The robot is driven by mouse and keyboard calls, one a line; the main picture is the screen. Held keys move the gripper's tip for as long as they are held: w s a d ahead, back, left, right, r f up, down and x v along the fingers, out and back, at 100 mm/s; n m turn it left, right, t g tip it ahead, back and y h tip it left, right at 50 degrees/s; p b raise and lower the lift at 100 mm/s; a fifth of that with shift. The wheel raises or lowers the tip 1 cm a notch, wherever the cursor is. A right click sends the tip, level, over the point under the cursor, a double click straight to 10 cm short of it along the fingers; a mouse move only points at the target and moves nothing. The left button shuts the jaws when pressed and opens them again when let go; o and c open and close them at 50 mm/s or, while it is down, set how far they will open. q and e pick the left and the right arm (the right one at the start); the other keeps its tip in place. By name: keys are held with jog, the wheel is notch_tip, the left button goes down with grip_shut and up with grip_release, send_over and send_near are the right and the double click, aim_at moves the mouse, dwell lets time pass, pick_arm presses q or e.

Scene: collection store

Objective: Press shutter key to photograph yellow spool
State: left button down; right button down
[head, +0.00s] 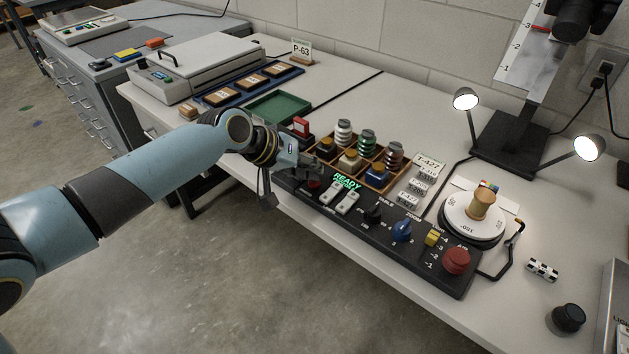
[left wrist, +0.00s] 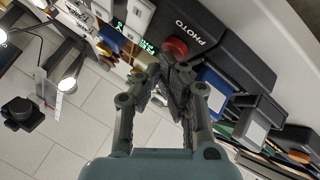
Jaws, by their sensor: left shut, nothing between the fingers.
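A yellow-tan spool (head: 481,203) stands upright on the white round turntable (head: 459,222). The black control panel (head: 385,236) lies along the table's front edge, and its green display (head: 347,181) reads READY. The red round key (left wrist: 175,46) beside the word PHOTO shows in the left wrist view; in the head view it is mostly hidden by my gripper. My left gripper (head: 314,172) is shut and empty, its fingertips right at the red key. I cannot tell whether they touch it. My right gripper is in neither view.
A wooden compartment box (head: 376,184) with several spools stands behind the panel. Label cards (head: 430,166) lie beside it. Two lamps (head: 466,99) and a camera stand (head: 512,140) rise behind the turntable. A green tray (head: 279,106) lies farther left.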

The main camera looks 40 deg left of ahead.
pick_arm(q)
jog(key=shift+s+f, duration=0.15)
jog(key=shift+f, duration=0.4)
dwell(0.4)
jog(key=shift+w+a+r+p, duration=0.1)
jog(key=shift+r+p, duration=0.25)
jog(key=shift+r, duration=0.15)
jog(key=shift+w+a+r+p, duration=0.1)
jog(key=shift+r+p, duration=0.25)
jog(key=shift+r, duration=0.25)
jog(key=shift+d, duration=0.1)
notch_tip(320, 180, up, 5)
jog(key=p, duration=0.5)
jog(key=shift+r, duration=0.15)
